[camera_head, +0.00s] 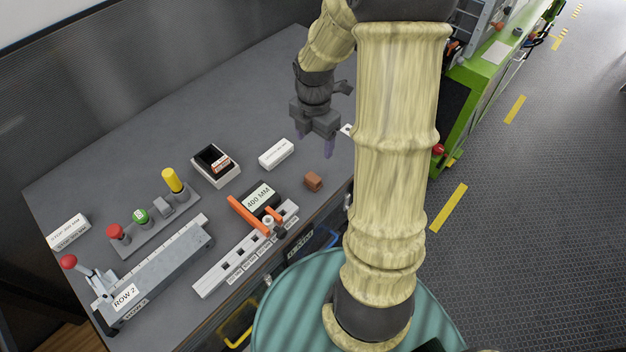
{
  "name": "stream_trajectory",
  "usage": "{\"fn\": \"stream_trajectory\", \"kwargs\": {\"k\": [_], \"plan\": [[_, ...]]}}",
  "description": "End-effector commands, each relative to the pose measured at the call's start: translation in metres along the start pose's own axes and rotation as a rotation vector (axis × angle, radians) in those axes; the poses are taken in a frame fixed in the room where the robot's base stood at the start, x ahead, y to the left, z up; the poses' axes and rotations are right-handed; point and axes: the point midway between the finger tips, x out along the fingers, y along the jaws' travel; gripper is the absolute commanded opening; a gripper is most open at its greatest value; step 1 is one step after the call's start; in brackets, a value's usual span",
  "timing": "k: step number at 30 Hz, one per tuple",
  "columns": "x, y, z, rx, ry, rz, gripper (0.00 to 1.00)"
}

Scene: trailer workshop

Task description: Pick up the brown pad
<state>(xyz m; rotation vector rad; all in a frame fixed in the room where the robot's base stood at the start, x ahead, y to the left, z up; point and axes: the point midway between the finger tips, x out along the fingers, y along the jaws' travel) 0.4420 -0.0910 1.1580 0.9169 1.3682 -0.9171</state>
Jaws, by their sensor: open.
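A small brown block (313,181), the one plain brown piece I see and likely the brown pad, rests on the grey workbench (235,85) near its front right edge. My gripper (315,141) hangs above the bench, beyond the brown block and apart from it. It points down, open, with nothing visible between its fingers. The brown block is fully in view.
A white labelled block (276,153) lies left of my gripper. A black-and-white box (214,166), a "400 MM" block with orange bars (260,200) and a slotted white rail (245,252) stand nearby. A button panel (155,221) is farther left. The back of the bench is clear.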

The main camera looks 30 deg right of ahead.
Motion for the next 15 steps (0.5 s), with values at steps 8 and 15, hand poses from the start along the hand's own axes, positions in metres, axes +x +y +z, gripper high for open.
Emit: {"fn": "stream_trajectory", "kwargs": {"k": [8,15], "plan": [[0.041,0.000,-0.001,-0.001,0.004,-0.005,0.71],[0.077,0.000,-0.001,0.000,0.004,-0.005,0.71]]}}
